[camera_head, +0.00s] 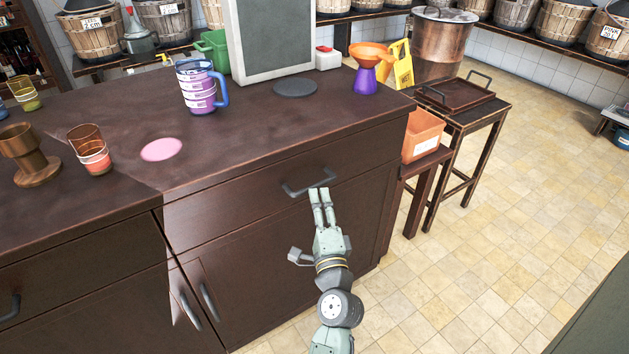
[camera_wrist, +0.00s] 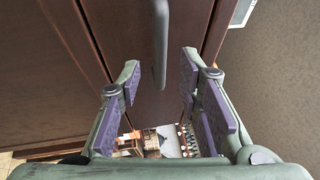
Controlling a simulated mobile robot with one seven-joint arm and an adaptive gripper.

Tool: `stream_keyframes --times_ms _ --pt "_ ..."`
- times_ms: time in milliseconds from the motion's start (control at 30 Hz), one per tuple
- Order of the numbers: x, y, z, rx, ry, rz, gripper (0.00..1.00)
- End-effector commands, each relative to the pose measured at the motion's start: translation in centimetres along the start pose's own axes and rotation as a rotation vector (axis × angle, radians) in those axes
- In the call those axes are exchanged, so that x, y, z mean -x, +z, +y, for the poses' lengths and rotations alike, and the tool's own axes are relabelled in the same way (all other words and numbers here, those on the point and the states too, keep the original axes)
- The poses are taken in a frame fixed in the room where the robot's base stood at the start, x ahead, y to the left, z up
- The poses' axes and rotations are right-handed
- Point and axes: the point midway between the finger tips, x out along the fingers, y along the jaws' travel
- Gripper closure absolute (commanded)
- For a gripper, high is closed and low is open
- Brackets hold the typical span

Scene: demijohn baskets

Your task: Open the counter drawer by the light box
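The counter drawer (camera_head: 230,207) has a dark brown wooden front and looks shut, flush with the counter. Its dark grey bar handle (camera_head: 296,190) is towards the right of the front. The light box, a grey upright panel in a pale frame (camera_head: 271,35), stands on the counter above. My gripper (camera_head: 319,191) is at the right part of the handle. In the wrist view its purple-padded fingers are open, and the handle (camera_wrist: 161,45) runs into the gap between them with space on both sides. I cannot tell how deep the handle lies between them.
The counter top (camera_head: 235,140) holds a measuring jug (camera_head: 198,92), a purple funnel stand (camera_head: 366,80) and cups. A cupboard door (camera_head: 270,265) lies below the drawer. A small bench with an orange bin (camera_head: 422,135) stands right. The tiled floor (camera_head: 500,240) is clear.

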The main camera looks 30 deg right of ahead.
Motion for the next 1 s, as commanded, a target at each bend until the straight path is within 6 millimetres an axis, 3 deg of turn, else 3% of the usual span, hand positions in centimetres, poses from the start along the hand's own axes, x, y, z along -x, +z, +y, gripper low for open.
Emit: stream_keyframes --times_ms 133,333,700,1000 --pt "-2.9 0.0 -0.4 0.001 -0.001 -0.001 0.68" --pt "-5.0 0.0 -0.1 0.000 -0.001 0.000 0.68" --pt "-5.4 0.0 0.0 0.001 -0.001 0.000 0.68" --pt "-5.4 0.1 0.0 0.001 -0.001 0.000 0.88"
